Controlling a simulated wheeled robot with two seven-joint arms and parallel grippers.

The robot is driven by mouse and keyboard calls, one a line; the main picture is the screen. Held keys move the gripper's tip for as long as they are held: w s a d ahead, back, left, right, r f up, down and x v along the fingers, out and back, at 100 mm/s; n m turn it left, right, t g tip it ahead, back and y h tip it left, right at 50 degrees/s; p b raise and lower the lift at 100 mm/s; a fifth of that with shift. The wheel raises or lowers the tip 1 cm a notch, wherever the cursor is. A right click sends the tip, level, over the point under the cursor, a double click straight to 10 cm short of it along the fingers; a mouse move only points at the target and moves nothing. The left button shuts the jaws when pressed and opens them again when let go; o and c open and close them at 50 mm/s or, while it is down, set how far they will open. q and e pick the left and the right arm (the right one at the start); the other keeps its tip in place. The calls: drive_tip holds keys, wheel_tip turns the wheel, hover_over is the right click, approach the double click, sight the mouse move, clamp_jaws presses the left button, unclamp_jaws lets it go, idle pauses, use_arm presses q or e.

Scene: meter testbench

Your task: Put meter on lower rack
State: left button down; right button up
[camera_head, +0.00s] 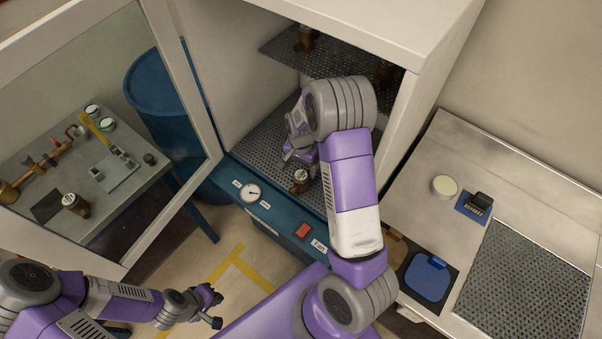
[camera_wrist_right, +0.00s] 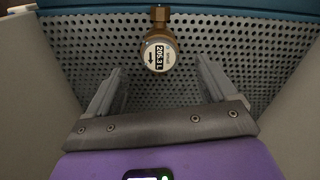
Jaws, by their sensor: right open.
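The brass meter (camera_head: 299,177) with a round white dial stands on the perforated lower rack (camera_head: 257,146) inside the cabinet, near its front edge. In the right wrist view the meter (camera_wrist_right: 158,52) sits beyond the fingertips, its dial reading 205.3 L. My right gripper (camera_head: 291,160) is inside the cabinet over the lower rack. Its two fingers (camera_wrist_right: 158,78) are apart, with nothing between them, and the meter is clear of them. My left gripper (camera_head: 213,307) is low at the left, over the floor, away from the cabinet; it looks open and empty.
The upper rack (camera_head: 338,65) holds other brass parts. The cabinet's glass door (camera_head: 100,130) stands open at left. Its front panel has a gauge (camera_head: 250,193) and a red switch (camera_head: 302,231). A side table (camera_head: 405,198) is at right, and a blue barrel (camera_head: 165,98) shows behind the door.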

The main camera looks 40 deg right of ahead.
wheel_tip(320, 180, up, 4)
drive_tip(key=shift+f, duration=0.1)
drive_tip(key=s+a+f+n, duration=0.1)
drive_tip(key=s+a+f, duration=0.1)
drive_tip(key=a+f, duration=0.1)
drive_tip(key=s+a+f+n+y, duration=0.1)
drive_tip(key=s+a+f+n, duration=0.1)
drive_tip(key=a+f, duration=0.2)
drive_tip(key=s+a+f+n, duration=0.2)
drive_tip(key=a+f, duration=0.2)
drive_tip(key=shift+a+f+y, duration=0.25)
drive_tip(key=shift+a+y, duration=0.1)
drive_tip(key=shift+y, duration=0.05)
drive_tip(key=s+a+f+n+y, duration=0.2)
drive_tip(key=s+a+f+n, duration=0.2)
drive_tip(key=s+a, duration=0.6)
drive_tip(key=shift+a+n+t, duration=0.3)
drive_tip(key=shift+a+n, duration=0.2)
drive_tip(key=shift+a, duration=0.55)
wheel_tip(320, 180, down, 7)
drive_tip(key=b, duration=0.7)
drive_tip(key=shift+c, duration=0.3)
